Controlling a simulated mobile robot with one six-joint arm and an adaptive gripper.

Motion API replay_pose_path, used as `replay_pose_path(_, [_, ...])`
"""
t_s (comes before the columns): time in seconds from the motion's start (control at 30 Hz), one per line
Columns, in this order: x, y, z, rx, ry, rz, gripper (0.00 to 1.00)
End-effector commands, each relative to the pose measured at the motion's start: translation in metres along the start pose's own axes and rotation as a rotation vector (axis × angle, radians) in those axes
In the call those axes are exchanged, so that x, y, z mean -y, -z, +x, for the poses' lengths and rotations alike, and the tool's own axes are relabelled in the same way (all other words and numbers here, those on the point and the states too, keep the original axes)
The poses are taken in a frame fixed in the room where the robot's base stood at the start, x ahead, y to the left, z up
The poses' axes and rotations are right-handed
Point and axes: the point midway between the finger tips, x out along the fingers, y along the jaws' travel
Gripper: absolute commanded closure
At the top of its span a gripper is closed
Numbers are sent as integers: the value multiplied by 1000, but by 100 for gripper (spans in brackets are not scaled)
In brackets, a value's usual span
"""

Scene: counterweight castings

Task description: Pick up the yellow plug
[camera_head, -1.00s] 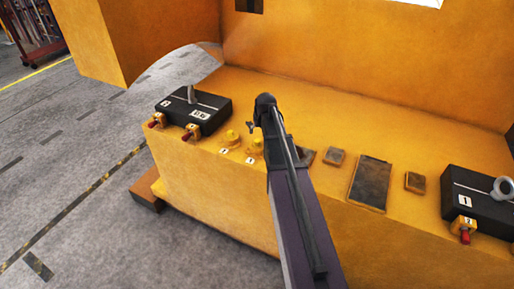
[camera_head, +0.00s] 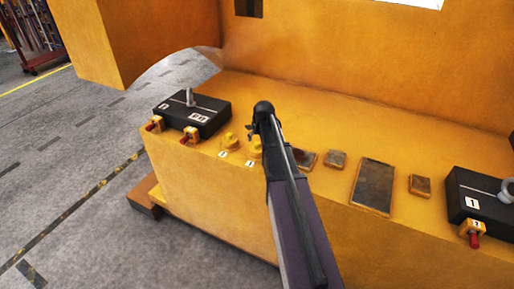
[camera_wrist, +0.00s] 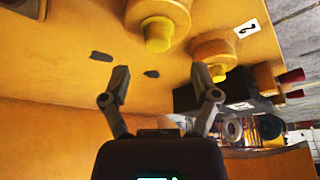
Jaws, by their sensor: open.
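Two round yellow plugs sit on the yellow casting, the left one (camera_head: 229,141) and the right one (camera_head: 255,150), which my arm partly covers in the head view. In the wrist view one yellow plug (camera_wrist: 158,36) is at the top middle, on a round yellow boss. The other plug (camera_wrist: 217,70) is to its right, on a wider boss beside a label reading 2. My gripper (camera_wrist: 160,80) is open and empty, its fingertips apart and below the first plug in the picture. In the head view my gripper (camera_head: 250,132) is close to the right plug; the exact gap is unclear.
A black box (camera_head: 192,113) with a pin and red-tipped fittings stands left of the plugs. Flat dark plates (camera_head: 373,186) lie to the right. Another black box (camera_head: 482,200) with a ring is at far right. A tall yellow wall rises behind the ledge.

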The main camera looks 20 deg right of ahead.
Motion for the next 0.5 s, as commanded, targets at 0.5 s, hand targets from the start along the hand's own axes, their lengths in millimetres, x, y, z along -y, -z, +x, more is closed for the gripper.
replay_pose_path(0.5, [-3, -3, 27, 0, 0, 0, 21])
